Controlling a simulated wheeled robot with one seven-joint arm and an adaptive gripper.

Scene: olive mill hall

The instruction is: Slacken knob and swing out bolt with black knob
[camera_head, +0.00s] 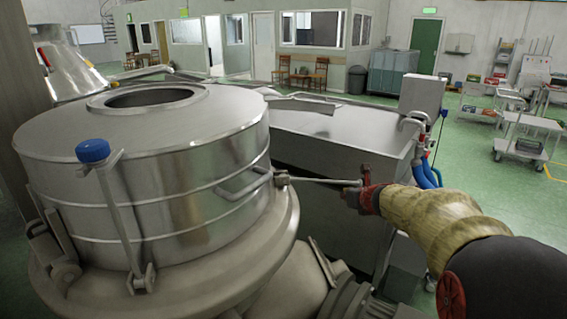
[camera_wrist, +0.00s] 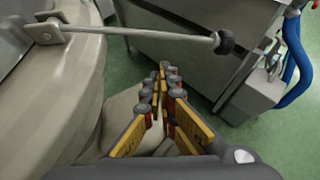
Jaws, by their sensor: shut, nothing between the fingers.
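The bolt with the black knob is a thin metal rod (camera_head: 318,181) that lies swung out, nearly level, to the right of the steel vessel (camera_head: 200,200). In the wrist view the rod (camera_wrist: 135,34) runs from a bracket (camera_wrist: 45,32) on the vessel's flange to the black knob (camera_wrist: 224,43) at its free end. In the head view that end is beside my gripper (camera_head: 352,195), and the knob is hard to make out. In the wrist view my gripper (camera_wrist: 165,72) is shut and empty, its tips apart from the rod and lower in the picture.
Another bolt with a blue knob (camera_head: 93,151) stands upright against the vessel's front. A bar handle (camera_head: 243,185) sticks out of the vessel's side. A steel tank (camera_head: 345,135) with blue hoses (camera_head: 424,172) stands behind my arm.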

